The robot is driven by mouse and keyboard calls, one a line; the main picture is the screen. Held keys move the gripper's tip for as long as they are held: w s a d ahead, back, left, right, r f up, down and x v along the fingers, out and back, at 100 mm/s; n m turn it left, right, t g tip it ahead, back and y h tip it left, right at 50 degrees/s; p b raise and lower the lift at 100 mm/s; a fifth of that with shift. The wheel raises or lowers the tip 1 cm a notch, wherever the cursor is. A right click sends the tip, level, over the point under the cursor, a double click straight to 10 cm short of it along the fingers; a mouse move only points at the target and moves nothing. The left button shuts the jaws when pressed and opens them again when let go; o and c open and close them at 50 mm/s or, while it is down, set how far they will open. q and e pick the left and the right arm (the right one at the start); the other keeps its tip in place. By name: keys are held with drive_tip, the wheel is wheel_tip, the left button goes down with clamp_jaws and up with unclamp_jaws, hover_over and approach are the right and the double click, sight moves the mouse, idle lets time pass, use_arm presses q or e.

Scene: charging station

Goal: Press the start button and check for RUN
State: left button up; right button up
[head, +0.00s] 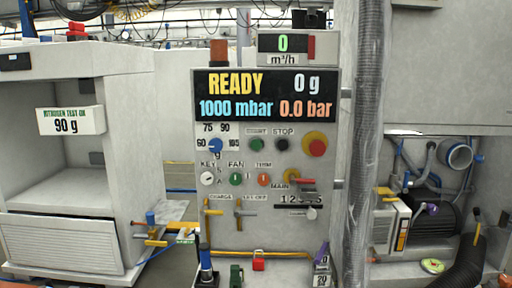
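The grey control panel (340,200) stands upright in the middle of the head view. Its display (265,95) reads READY, 0 g, 1000 mbar and 0.0 bar. The green start button (257,144) sits below the display under a small label that appears to read START. The dark stop button (282,144) is just right of it, under the label STOP. A large red emergency button (315,146) on a yellow ring is further right. Neither of my grippers shows in the view, and nothing covers the start button.
A flow display (283,43) reads 0. A ribbed hose (367,130) hangs right of the panel. A white cabinet (65,190) stands left.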

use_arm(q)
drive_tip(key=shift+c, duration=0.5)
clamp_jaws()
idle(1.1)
